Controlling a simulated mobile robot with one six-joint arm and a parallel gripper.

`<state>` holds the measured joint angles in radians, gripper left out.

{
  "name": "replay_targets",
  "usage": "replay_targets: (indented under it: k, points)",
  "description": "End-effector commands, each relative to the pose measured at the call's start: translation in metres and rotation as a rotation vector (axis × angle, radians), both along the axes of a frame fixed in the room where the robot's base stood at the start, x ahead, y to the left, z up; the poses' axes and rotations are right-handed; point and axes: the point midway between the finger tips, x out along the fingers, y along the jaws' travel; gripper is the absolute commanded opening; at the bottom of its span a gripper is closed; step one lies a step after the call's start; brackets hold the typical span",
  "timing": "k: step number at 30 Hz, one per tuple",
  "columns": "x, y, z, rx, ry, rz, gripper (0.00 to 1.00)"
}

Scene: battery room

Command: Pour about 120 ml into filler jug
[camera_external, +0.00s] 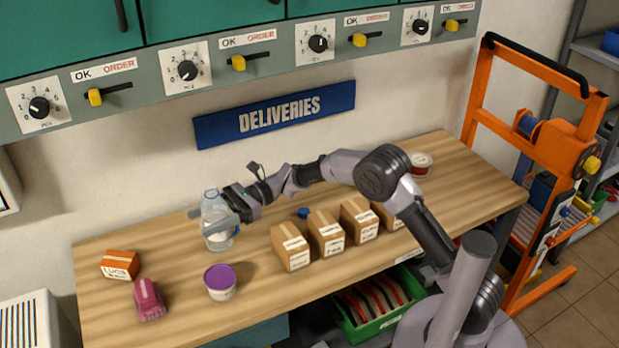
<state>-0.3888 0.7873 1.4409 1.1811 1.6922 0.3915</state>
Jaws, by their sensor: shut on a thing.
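A clear plastic bottle (217,238) with a pale label stands upright toward the left-middle of the wooden bench, near the wall. My gripper (208,219) reaches it from the right and is shut around its middle. Whether the bottle's base touches the bench or is just above it, I cannot tell. The liquid level in it is too small to read. A small blue round thing (303,213), maybe a cap, lies on the bench to the right of the bottle. I cannot make out any filler jug in this view.
A white tub with a purple lid (220,281) stands in front of the bottle. An orange box (120,265) and a magenta thing (149,299) lie left. Several cardboard boxes (291,248) line the front edge under my arm. A red-and-white roll (420,165) sits far right.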

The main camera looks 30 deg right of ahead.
Motion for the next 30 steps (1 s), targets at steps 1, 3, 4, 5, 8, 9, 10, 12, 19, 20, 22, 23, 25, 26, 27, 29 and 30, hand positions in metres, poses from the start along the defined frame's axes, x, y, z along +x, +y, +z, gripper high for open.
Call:
replay_targets:
  k: [1, 3, 4, 5, 8, 9, 10, 12, 19, 20, 22, 23, 25, 26, 27, 29, 30]
  points:
    - [0.0, 0.0, -0.007, 0.0, 0.003, 0.0, 0.03]
    - [0.0, 0.0, -0.015, 0.001, 0.002, 0.0, 0.03]
    - [0.0, 0.0, -0.021, 0.0, 0.004, 0.0, 0.03]
    - [0.0, 0.0, -0.026, 0.0, 0.003, 0.0, 0.03]
    - [0.0, 0.0, -0.036, 0.001, 0.002, 0.0, 0.03]
    - [0.0, 0.0, -0.038, 0.001, 0.001, 0.0, 0.03]
    - [0.0, 0.0, -0.038, 0.002, 0.0, 0.0, 0.03]
    - [0.0, 0.0, -0.039, 0.002, 0.0, 0.0, 0.03]
    - [0.0, 0.0, -0.038, 0.002, 0.006, -0.001, 0.03]
    - [0.0, -0.001, -0.038, 0.002, 0.011, -0.001, 0.03]
    - [0.001, -0.001, -0.037, 0.003, 0.025, -0.001, 0.03]
    - [0.001, -0.001, -0.037, 0.004, 0.032, -0.001, 0.03]
    - [0.001, -0.001, -0.036, 0.005, 0.055, -0.001, 0.03]
    - [0.002, -0.001, -0.036, 0.006, 0.067, -0.001, 0.03]
    - [0.002, -0.001, -0.035, 0.007, 0.085, -0.001, 0.03]
    - [0.002, -0.001, -0.034, 0.01, 0.115, -0.001, 0.03]
    - [0.002, -0.001, -0.033, 0.012, 0.137, -0.001, 0.03]
